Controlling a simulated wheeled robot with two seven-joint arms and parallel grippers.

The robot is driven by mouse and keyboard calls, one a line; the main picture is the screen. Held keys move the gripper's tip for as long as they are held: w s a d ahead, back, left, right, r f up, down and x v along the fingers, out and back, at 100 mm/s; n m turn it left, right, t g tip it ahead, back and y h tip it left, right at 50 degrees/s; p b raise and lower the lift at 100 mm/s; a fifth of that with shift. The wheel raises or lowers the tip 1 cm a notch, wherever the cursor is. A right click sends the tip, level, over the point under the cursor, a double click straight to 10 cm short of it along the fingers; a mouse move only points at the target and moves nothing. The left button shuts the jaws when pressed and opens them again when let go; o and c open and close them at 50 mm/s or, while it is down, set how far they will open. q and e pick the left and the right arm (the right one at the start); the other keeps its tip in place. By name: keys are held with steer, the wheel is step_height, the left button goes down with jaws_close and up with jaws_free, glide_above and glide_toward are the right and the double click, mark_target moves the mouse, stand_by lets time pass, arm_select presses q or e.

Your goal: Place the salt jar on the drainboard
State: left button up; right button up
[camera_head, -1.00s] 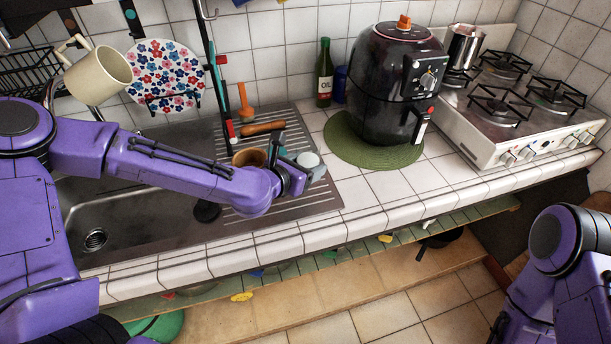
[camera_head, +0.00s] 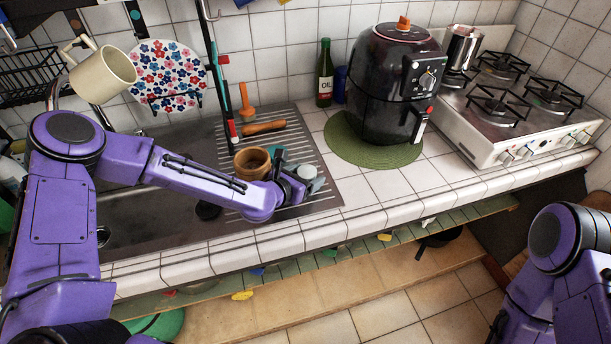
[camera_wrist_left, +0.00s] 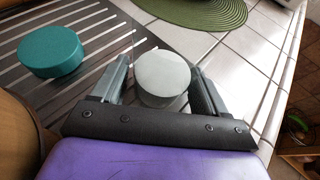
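The salt jar (camera_head: 307,172), a small glass jar with a pale round lid, is at the right end of the ribbed metal drainboard (camera_head: 318,205). My left gripper (camera_head: 299,185) is at the jar.
A teal-lidded jar (camera_wrist_left: 52,51) and a wooden pot (camera_head: 250,163) stand on the drainboard close to the left gripper. A wooden-handled tool (camera_head: 264,127) lies behind them. The air fryer (camera_head: 392,85) on a green mat (camera_head: 345,148) is to the right. Front tiles are clear.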

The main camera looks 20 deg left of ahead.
arm_select(q)
steer(key=shift+r, duration=0.3)
steer(key=shift+s+a, duration=0.15)
steer(key=shift+s, duration=0.15)
steer(key=v, duration=1.1)
steer(key=shift+s+r, duration=0.15)
